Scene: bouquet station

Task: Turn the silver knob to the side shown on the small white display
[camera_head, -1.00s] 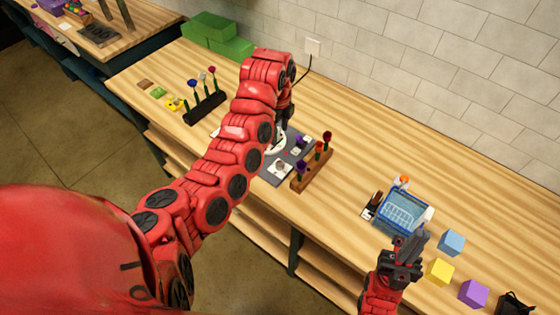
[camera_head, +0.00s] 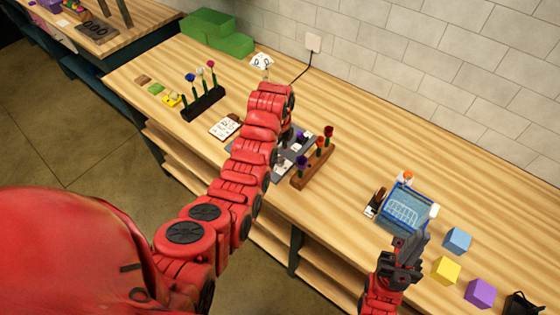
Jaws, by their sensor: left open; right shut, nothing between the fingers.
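The silver knob cannot be made out; my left arm covers part of the dark grey board (camera_head: 296,166). A small white display (camera_head: 261,61) with dark round marks stands at the back of the table near the wall. It may be the task's display, and its reading is too small to tell. My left gripper (camera_head: 286,137) is open, low over the board, mostly hidden behind its own wrist; whether it touches anything cannot be told. My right gripper (camera_head: 408,250) is shut and empty, in front of the blue basket.
A wooden block with flowers (camera_head: 313,168) stands right of the board. A black flower rack (camera_head: 203,102) and a white printed card (camera_head: 225,128) lie to the left. Green blocks (camera_head: 215,33) are at the back. A blue basket (camera_head: 404,210) and coloured cubes (camera_head: 446,270) are at right.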

